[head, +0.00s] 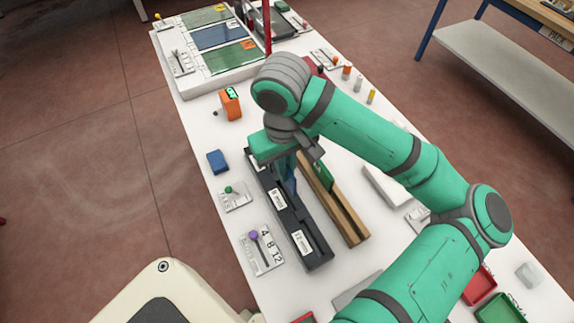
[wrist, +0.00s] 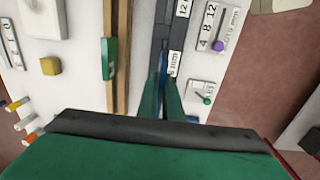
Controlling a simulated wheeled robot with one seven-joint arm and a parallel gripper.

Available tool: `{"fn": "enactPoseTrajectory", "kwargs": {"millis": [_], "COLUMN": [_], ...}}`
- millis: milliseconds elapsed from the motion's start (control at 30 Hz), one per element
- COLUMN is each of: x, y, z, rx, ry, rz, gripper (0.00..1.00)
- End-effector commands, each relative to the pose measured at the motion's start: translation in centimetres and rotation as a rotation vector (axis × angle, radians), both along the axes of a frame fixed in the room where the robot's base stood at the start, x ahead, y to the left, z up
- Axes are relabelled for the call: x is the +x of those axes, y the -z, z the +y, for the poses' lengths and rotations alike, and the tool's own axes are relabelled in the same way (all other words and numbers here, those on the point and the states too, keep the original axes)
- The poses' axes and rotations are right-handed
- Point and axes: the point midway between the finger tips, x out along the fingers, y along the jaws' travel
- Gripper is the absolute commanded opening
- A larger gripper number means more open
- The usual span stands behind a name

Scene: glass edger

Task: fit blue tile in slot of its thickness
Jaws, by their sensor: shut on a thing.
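My gripper (head: 288,178) is shut on the blue tile (head: 291,187), which stands on edge over the dark slotted rack (head: 318,257). In the wrist view the blue tile (wrist: 163,70) shows as a thin strip between my gripper's fingers (wrist: 163,95). The rack has white labels; one reads 12 mm (head: 302,243) and another seems to read 8 mm (head: 278,197). The tile is beside the 8 mm label. Its lower edge is hidden, so I cannot tell whether it is in the slot or just above it.
A wooden rack (head: 345,222) holding a green tile (head: 324,176) runs close alongside to the right. A card with a purple-knobbed slider (head: 254,235), a green-knobbed card (head: 229,190) and a blue block (head: 217,161) lie left. An orange device (head: 230,104) stands behind.

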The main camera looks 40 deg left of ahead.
Motion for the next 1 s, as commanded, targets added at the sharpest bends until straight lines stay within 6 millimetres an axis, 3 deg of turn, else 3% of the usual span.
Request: {"fn": "enactPoseTrajectory", "kwargs": {"millis": [1000], "x": [0.0], "y": [8.1], "z": [-0.1], "rx": [0.001], "ry": [0.003], "rz": [0.003], "gripper": [0.0]}}
